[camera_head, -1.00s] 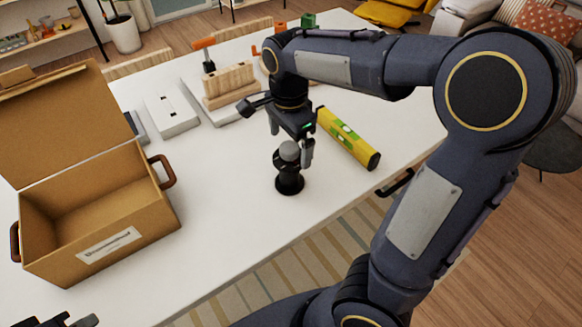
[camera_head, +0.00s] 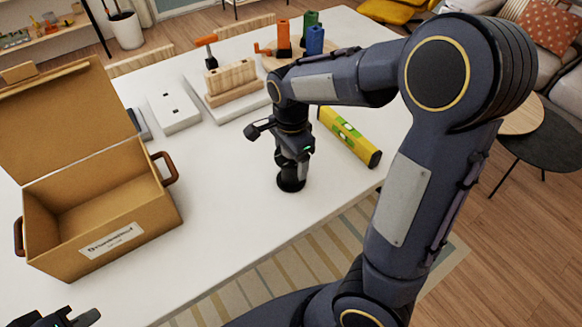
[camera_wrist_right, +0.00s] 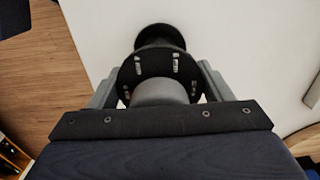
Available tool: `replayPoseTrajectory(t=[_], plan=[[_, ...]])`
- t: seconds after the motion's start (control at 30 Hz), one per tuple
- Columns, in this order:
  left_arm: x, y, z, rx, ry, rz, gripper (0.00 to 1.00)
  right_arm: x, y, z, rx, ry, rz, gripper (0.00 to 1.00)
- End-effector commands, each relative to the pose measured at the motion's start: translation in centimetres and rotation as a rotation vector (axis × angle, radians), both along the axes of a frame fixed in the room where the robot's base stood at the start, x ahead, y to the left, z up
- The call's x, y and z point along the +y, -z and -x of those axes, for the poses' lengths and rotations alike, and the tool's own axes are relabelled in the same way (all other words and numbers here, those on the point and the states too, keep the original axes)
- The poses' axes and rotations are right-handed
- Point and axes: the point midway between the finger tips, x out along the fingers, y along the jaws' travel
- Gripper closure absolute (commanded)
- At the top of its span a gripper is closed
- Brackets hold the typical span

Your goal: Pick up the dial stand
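The dial stand (camera_head: 291,184) is a small black stand with a round base, upright on the white table near its front edge. In the right wrist view its grey knob (camera_wrist_right: 160,92) and dark round plate show between my fingers. My right gripper (camera_head: 293,168) points down over the stand and hides its upper part in the head view. Its fingers (camera_wrist_right: 160,85) are spread on either side of the knob, with small gaps beside it; no firm grip shows. My left gripper (camera_head: 74,319) is at the bottom left corner, partly cut off, with its fingers apart and empty.
An open cardboard box (camera_head: 100,255) stands to the left. A yellow level (camera_head: 349,137) lies close to the right of the stand. A white block (camera_head: 174,112), a wooden rack (camera_head: 231,82) and coloured holders (camera_head: 283,40) are further back. The table between box and stand is clear.

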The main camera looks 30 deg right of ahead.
Motion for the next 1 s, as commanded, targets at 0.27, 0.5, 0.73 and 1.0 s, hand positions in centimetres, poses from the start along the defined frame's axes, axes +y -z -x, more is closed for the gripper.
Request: replayPoseTrajectory(t=[0.27, 0.5, 0.73, 1.0], plan=[[0.0, 0.0, 0.0, 0.0, 0.0, 0.0, 1.0, 0.0, -0.1, 0.0, -0.002, 0.0, 0.0, 0.67], [0.0, 0.0, 0.0, 0.0, 0.0, 0.0, 1.0, 0.0, -0.2, -0.1, -0.003, 0.0, 0.0, 0.67], [0.0, 0.2, 0.0, 0.0, 0.0, 0.0, 1.0, 0.0, -1.7, -0.1, -0.006, -0.001, -0.001, 0.67], [0.0, 0.4, 0.0, 0.0, 0.0, 0.0, 1.0, 1.2, -6.9, 2.7, -0.011, -0.005, -0.005, 0.67]])
